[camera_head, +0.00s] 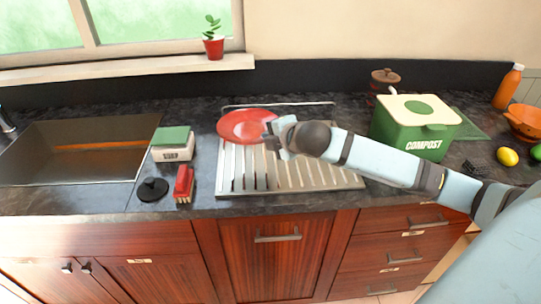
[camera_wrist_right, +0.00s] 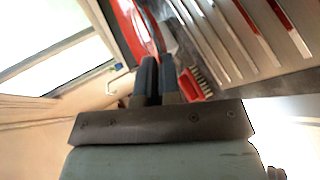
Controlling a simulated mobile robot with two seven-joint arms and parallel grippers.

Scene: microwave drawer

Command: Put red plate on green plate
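The red plate (camera_head: 243,126) is round and shows at the back left of the metal drying rack in the head view. My right gripper (camera_head: 272,136) is at the plate's right edge. In the right wrist view its two dark fingers (camera_wrist_right: 160,72) are close together, and the red plate (camera_wrist_right: 138,28) runs down to their tips, so they appear shut on its rim. Whether the plate touches the rack is hard to tell. No green plate shows clearly; a flat green thing (camera_head: 470,126) lies partly hidden behind the compost bin. My left gripper is not in view.
The ridged drying rack (camera_head: 290,178) is bare in front. A green compost bin (camera_head: 412,130) stands right of it. Left are a red brush (camera_head: 184,184), a black stopper (camera_head: 153,189), a green-topped box (camera_head: 173,143) and the sink (camera_head: 70,150). An orange bottle (camera_head: 508,87) stands far right.

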